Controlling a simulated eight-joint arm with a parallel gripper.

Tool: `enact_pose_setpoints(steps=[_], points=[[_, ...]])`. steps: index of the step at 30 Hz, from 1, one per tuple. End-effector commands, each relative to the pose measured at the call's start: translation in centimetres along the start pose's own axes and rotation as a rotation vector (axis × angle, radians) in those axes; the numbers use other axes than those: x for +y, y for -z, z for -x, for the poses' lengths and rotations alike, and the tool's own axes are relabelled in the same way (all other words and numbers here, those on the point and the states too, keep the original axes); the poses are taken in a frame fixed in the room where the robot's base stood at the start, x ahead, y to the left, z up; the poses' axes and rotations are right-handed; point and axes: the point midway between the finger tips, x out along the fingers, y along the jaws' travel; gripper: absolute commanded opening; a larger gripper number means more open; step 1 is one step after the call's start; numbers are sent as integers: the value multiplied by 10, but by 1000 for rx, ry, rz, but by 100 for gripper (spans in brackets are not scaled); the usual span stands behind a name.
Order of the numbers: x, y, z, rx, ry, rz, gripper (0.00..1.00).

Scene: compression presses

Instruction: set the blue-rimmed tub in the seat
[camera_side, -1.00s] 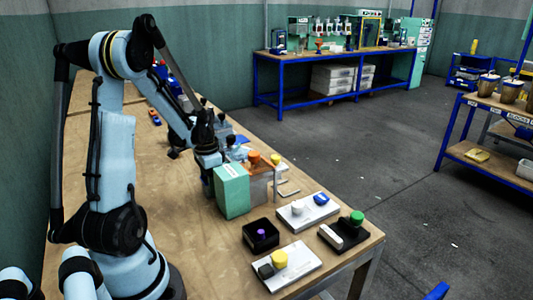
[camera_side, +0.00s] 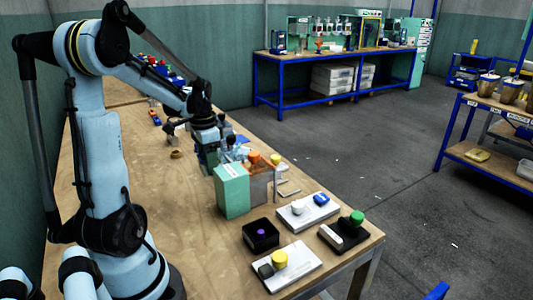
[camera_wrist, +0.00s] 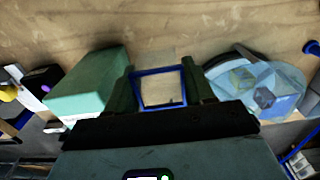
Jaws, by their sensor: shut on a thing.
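The blue-rimmed tub (camera_wrist: 157,71) is square, open at the top, and sits between the two fingers of my gripper (camera_wrist: 158,86) in the wrist view. My gripper is shut on it, with one finger at each side. In the side view my gripper (camera_side: 207,152) hangs over the table just behind the green box (camera_side: 232,192), and the tub cannot be made out there. I cannot pick out the seat with certainty in either view.
The green box also shows in the wrist view (camera_wrist: 85,88), left of my gripper. A pale blue round piece with blue blocks (camera_wrist: 262,88) is close on the right. White trays (camera_side: 307,211) and a black box (camera_side: 261,235) stand nearer the front. Bare wood (camera_side: 150,205) lies left of the green box.

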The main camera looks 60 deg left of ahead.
Motion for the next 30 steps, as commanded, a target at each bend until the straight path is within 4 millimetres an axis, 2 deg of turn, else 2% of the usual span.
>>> enact_pose_setpoints(steps=[11, 18, 27, 30], points=[[0, 0, 43, 0, -1, 0, 24], [0, 0, 92, 0, -1, 0, 24], [0, 0, 139, 0, -1, 0, 24], [3, 21, 141, 0, 0, -7, 24]])
